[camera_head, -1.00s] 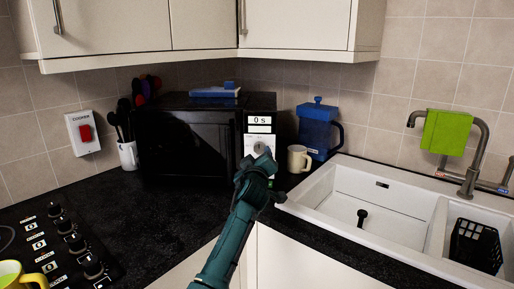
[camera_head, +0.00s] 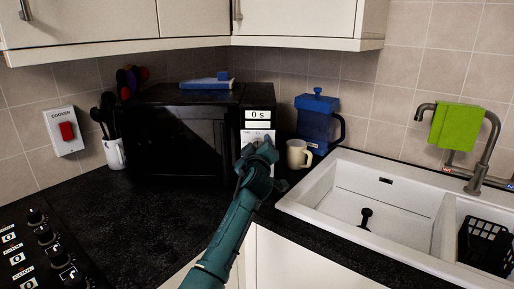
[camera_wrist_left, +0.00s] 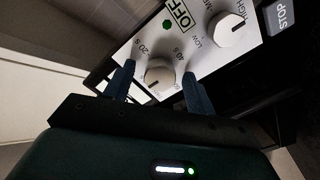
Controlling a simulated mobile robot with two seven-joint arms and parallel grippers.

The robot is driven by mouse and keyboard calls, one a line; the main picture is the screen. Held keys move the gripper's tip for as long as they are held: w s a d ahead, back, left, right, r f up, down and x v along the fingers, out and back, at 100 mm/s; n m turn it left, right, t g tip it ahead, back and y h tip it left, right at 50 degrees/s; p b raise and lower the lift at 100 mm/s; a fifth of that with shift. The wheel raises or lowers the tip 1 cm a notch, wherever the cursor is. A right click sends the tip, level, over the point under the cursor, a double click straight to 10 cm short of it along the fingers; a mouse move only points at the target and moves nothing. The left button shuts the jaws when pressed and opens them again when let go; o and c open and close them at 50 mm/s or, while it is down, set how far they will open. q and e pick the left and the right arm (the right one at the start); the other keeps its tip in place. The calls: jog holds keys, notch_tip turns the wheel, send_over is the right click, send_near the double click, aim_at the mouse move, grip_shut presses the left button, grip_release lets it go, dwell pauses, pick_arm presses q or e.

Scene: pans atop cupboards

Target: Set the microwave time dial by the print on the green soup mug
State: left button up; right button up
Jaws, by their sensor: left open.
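The black microwave (camera_head: 178,148) stands in the counter corner, its display (camera_head: 259,115) reading "0 s". My left gripper (camera_head: 257,150) is in front of its white control panel and hides much of it. In the left wrist view, the time dial (camera_wrist_left: 159,76), with "20 s" and "40 s" printed by it, lies between the open fingers of my left gripper (camera_wrist_left: 159,68). I cannot tell whether they touch it. A power dial (camera_wrist_left: 231,31) marked HIGH, MED and LOW is beside it. The green soup mug is not in view now. My right gripper is not in view.
A cream mug (camera_head: 298,154) and a blue jug (camera_head: 317,122) stand right of the microwave. The white sink (camera_head: 345,190) is to the right. Hob knobs (camera_head: 46,233) are at lower left. The counter (camera_head: 120,215) before the microwave is clear.

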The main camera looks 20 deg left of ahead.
pick_arm(q)
jog(key=c, duration=1)
jog(key=shift+o, duration=0.2)
jog(key=shift+m, duration=0.3)
